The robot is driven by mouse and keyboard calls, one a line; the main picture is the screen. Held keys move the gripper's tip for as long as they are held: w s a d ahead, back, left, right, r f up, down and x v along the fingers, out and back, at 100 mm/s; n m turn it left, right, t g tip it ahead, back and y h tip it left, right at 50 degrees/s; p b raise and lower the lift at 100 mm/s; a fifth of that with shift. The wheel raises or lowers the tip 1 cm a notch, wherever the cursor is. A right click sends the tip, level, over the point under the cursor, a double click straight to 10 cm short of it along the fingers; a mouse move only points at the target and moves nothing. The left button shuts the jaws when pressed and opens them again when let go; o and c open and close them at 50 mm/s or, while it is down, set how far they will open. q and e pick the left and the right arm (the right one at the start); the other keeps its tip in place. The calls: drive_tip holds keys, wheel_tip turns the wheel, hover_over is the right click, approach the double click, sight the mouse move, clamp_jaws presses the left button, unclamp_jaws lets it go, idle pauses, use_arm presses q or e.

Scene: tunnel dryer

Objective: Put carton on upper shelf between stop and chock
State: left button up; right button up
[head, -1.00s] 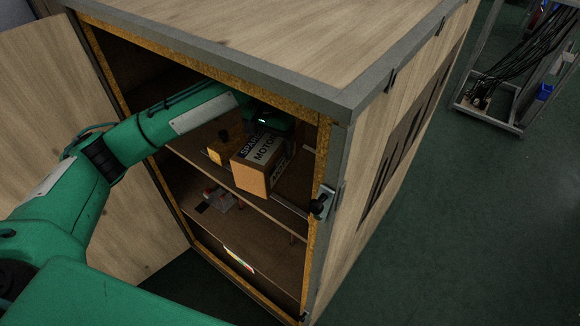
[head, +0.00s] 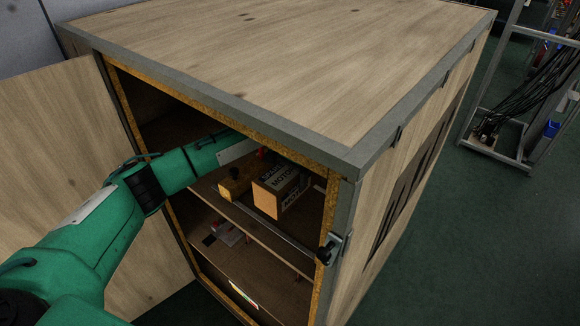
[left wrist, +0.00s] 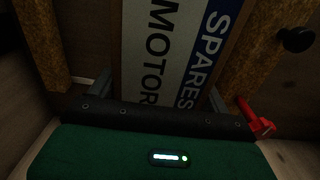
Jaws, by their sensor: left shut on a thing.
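The brown carton (head: 278,200) with the label "SPARES MOTOR" is inside the cabinet, just behind the front rail of the upper shelf (head: 243,203). I cannot tell whether it touches the shelf. My left gripper (left wrist: 160,92) is shut on the carton; its label fills the middle of the left wrist view (left wrist: 165,50). In the head view the cabinet's top edge hides most of this gripper. A yellowish wooden block (head: 236,184) with a dark knob, probably the chock, stands left of the carton. The block also shows in the left wrist view (left wrist: 262,50). I cannot identify the stop.
The cabinet's roof edge (head: 250,115) passes close above my left arm. The open door (head: 60,130) is at left, and a latch (head: 328,250) is on the right post. A lower shelf holds small items (head: 228,233). A red part (left wrist: 258,120) is beside the gripper.

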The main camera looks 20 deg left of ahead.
use_arm(q)
drive_tip(key=shift+d+f+p, duration=0.1)
drive_tip(key=shift+f+p, duration=0.4)
drive_tip(key=shift+f, duration=1.6)
drive_tip(key=o, duration=2)
drive_tip(key=shift+s+f, duration=0.1)
drive_tip(key=shift+f, duration=0.05)
